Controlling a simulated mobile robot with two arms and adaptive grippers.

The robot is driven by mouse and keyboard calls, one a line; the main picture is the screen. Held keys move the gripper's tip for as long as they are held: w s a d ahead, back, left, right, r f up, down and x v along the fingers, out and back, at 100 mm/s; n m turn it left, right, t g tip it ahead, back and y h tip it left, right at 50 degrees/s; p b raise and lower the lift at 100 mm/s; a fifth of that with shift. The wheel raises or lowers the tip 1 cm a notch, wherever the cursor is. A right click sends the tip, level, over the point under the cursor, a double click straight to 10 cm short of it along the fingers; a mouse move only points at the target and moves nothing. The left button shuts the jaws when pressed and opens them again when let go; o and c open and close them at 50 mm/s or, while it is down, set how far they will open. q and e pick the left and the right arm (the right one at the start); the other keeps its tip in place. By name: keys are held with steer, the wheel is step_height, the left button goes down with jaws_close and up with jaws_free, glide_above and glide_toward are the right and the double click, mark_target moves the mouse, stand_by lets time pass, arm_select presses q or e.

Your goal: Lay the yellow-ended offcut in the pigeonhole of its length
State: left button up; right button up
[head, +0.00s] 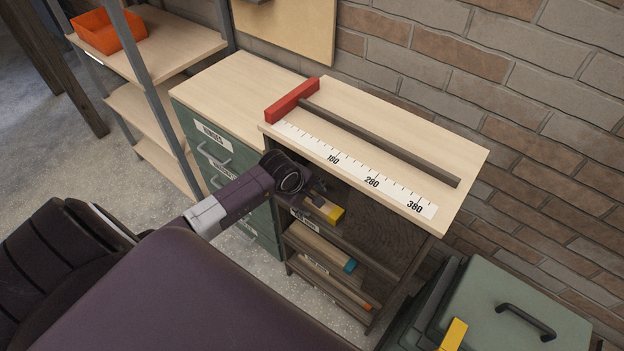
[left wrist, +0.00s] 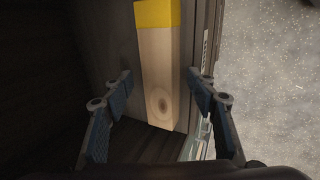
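The yellow-ended offcut (head: 323,208) lies at the front of the upper pigeonhole of the dark rack (head: 373,250), its yellow end to the right. In the left wrist view the offcut (left wrist: 157,75) shows bare wood with a knot below a yellow end. My left gripper (head: 318,188) is at the mouth of that pigeonhole, just above the offcut. In the left wrist view its fingers (left wrist: 160,88) are spread, one on each side of the offcut, with visible gaps. Shelf labels are partly hidden by my arm. My right gripper is out of view.
A teal-ended piece (head: 350,266) and an orange-ended piece (head: 366,306) lie in lower pigeonholes. The rack's top has a scale (head: 358,172), a red stop (head: 292,99) and a dark bar (head: 380,143). A green drawer cabinet (head: 196,132) stands left, a green box (head: 510,310) right.

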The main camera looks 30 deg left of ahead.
arm_select(q)
steer(key=v, duration=1.2)
